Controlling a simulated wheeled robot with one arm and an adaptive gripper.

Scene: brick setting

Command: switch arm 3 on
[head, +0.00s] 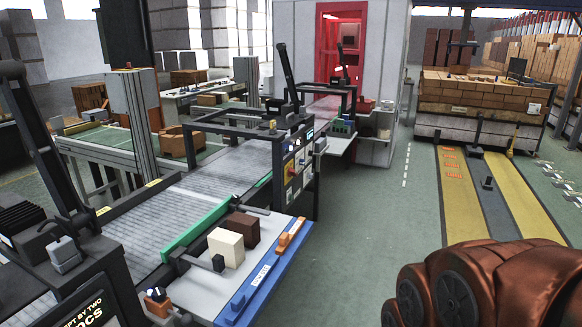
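A dark control panel (296,166) stands on the frame at the far end of the roller conveyor. It carries small switches or knobs and a yellow plate; they are too small to read. I cannot tell which control belongs to arm 3. A black upright arm (287,72) rises behind the panel, and another black arm (38,135) rises at the left. My gripper is not in view; only copper-coloured parts of my arm show at the lower right.
A roller conveyor (207,192) with a green rail runs to a bench with a blue front edge (262,275). A cream block (226,247), a brown block (243,228) and an orange tool (291,234) lie there. Green floor (385,215) is open right of it.

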